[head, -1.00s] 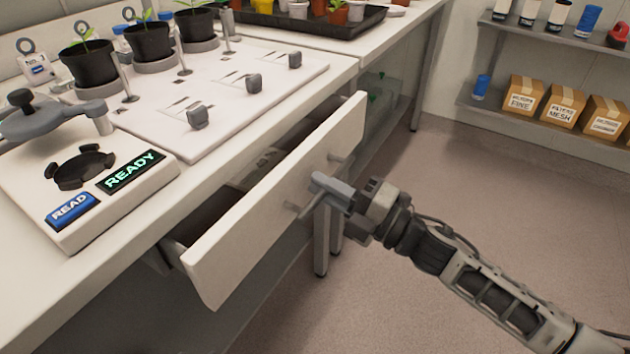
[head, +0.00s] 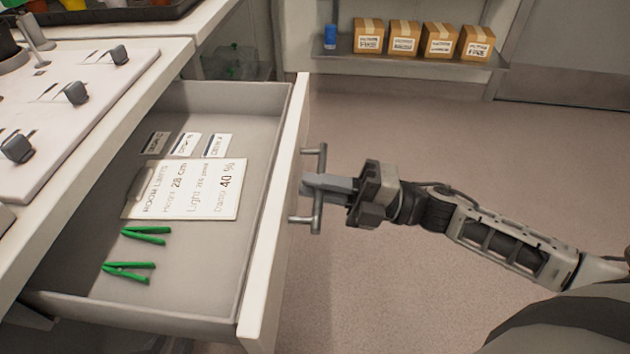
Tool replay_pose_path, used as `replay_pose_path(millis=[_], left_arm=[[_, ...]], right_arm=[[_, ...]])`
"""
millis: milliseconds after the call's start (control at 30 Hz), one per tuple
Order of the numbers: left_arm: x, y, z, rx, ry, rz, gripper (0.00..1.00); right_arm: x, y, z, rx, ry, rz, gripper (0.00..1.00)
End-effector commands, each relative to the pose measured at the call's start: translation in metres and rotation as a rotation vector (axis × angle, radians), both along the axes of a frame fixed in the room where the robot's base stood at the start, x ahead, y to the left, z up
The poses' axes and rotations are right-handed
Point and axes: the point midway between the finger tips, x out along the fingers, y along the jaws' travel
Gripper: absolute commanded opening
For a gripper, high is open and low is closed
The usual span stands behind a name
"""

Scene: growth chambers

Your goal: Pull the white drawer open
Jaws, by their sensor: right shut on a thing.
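The white drawer (head: 273,240) stands well open under the bench at the left, its inside showing. Its grey bar handle (head: 317,213) is on the outer face of the front panel. My right gripper (head: 312,184) comes in from the right and is shut on the handle's bar near its middle. In the drawer lie a white card headed "Room limits" (head: 190,190), several small labels (head: 186,144) and green clip-like pieces (head: 146,236). My left gripper is not in the head view.
The bench top (head: 150,85) with a white panel of dark knobs (head: 76,92) is above the drawer's left side. A shelf (head: 400,57) with several cardboard boxes (head: 403,38) and a blue container (head: 330,37) is at the back. The floor right of the drawer is clear.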

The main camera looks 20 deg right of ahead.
Motion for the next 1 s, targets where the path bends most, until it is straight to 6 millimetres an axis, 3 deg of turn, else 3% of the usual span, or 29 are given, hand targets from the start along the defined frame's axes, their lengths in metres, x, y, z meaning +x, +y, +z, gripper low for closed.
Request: replay_pose_path(millis=[433,467,500,1000], left_arm=[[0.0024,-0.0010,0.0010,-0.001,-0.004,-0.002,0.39],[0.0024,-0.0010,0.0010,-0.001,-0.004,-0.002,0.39],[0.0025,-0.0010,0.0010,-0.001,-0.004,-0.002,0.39],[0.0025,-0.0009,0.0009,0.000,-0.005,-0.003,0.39]], right_arm=[[-0.0014,-0.0017,0.0000,-0.002,-0.001,0.007,0.00],[-0.0013,-0.0016,0.0000,-0.002,-0.001,0.007,0.18],[-0.0013,-0.0016,0.0000,-0.001,-0.001,0.006,0.29],[-0.0023,-0.0038,-0.0009,-0.001,0.001,0.004,0.29]])
